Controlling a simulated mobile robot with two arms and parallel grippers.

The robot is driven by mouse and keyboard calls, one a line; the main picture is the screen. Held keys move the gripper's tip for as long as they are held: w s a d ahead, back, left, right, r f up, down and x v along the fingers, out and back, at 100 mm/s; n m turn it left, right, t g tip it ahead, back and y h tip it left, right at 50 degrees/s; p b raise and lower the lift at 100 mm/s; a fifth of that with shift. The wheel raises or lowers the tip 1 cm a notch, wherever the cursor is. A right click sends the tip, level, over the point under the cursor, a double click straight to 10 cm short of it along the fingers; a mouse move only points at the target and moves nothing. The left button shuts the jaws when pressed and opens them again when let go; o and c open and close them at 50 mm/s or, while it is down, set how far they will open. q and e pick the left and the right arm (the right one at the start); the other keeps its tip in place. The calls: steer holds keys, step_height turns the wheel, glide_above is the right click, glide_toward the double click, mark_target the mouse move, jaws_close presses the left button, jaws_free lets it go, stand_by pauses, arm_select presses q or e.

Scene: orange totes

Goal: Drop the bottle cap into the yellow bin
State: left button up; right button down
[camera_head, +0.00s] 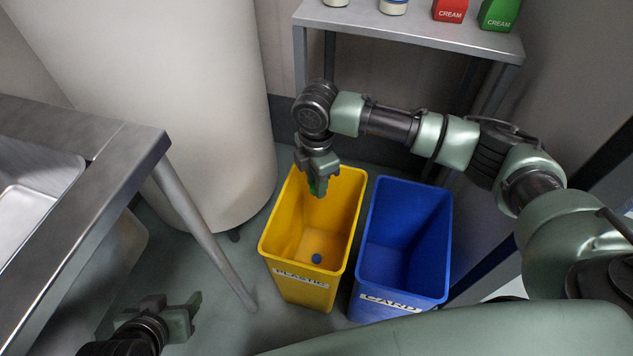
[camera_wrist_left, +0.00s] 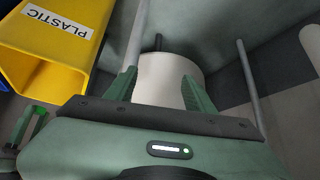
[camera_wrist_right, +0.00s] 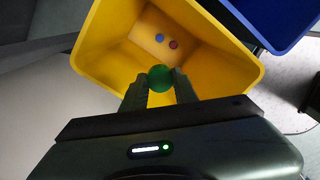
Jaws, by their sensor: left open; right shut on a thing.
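The yellow bin (camera_head: 278,245), labelled PLASTIC, stands on the floor and is open at the top. My right gripper (camera_head: 318,188) points down over its opening. In the right wrist view that gripper (camera_wrist_right: 159,82) is shut on a round green bottle cap (camera_wrist_right: 160,77), held at the fingertips above the bin's inside (camera_wrist_right: 110,48). The green cap is mostly hidden by the fingers in the head view. My left gripper (camera_head: 176,303) is open and empty, low at the lower left, apart from the bin.
A blue cap (camera_wrist_right: 159,38) and a dark red cap (camera_wrist_right: 174,44) lie in the yellow bin. The blue bin (camera_head: 400,290), labelled CARD, stands close to its right. A metal table (camera_head: 130,150) is at left, a shelf (camera_head: 400,30) with cartons behind, and a white cylinder (camera_head: 170,90) behind left.

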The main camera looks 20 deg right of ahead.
arm_select(q)
steer(key=shift+w+d+r+t, duration=0.15)
steer(key=shift+w+t, duration=0.1)
steer(key=shift+w, duration=0.15)
steer(key=shift+w+d+r+t, duration=0.1)
steer(key=shift+w+t, duration=0.15)
steer(key=shift+w, duration=0.15)
arm_select(e)
steer(key=shift+f, duration=0.2)
steer(key=c, duration=1)
jaws_free()
step_height(320, 180, up, 6)
steer(key=shift+r+p, duration=0.25)
steer(key=shift+p, duration=0.7)
steer(key=shift+r, duration=0.65)
arm_select(q)
steer(key=s+a+f+g, duration=0.1)
steer(key=s+g, duration=0.3)
steer(key=s, duration=0.4)
steer(key=shift+s+a+f+y, duration=0.15)
steer(key=shift+a+f+y, duration=0.25)
steer(key=shift+a, duration=0.4)
arm_select(e)
steer(key=shift+s+f, duration=0.1)
